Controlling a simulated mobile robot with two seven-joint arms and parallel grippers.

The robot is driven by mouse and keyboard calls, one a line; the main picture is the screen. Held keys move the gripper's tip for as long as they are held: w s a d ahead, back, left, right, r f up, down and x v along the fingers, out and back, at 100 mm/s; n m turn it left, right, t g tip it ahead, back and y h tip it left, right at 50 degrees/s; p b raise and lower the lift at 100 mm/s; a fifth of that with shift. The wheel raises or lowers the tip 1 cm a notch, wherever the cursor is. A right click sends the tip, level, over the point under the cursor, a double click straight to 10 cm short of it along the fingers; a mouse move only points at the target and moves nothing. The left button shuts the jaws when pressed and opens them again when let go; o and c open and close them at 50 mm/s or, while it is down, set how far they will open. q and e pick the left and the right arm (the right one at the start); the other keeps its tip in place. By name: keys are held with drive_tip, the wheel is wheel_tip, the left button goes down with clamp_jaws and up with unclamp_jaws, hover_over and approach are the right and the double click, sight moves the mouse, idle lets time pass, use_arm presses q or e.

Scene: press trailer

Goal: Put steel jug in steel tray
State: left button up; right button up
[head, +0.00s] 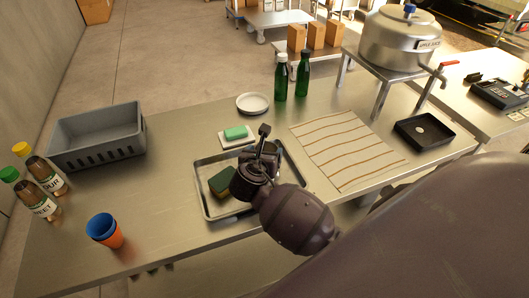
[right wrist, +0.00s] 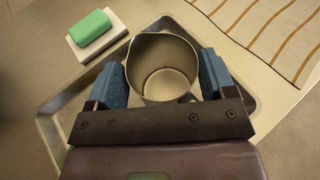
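My right gripper (head: 264,150) is over the tray. In the right wrist view, the steel jug (right wrist: 162,66) is upright between the blue finger pads of the right gripper (right wrist: 162,78), which press close on both its sides. The tray (right wrist: 58,132) shows beneath it. Whether the jug's base touches the tray is hidden. In the head view my gripper largely hides the jug. My left gripper is out of view.
Green soap on a white dish (head: 236,135) lies just behind the tray. A striped cloth (head: 345,150) is to the right, with a black tray (head: 424,132) beyond it. Green bottles (head: 281,80) stand behind. A grey crate (head: 97,137) and an orange cup (head: 104,232) are left.

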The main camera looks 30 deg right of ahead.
drive_tip(key=o, duration=0.4)
drive_tip(key=v, duration=1.2)
drive_tip(key=shift+r, duration=0.2)
drive_tip(key=shift+a+f, duration=0.1)
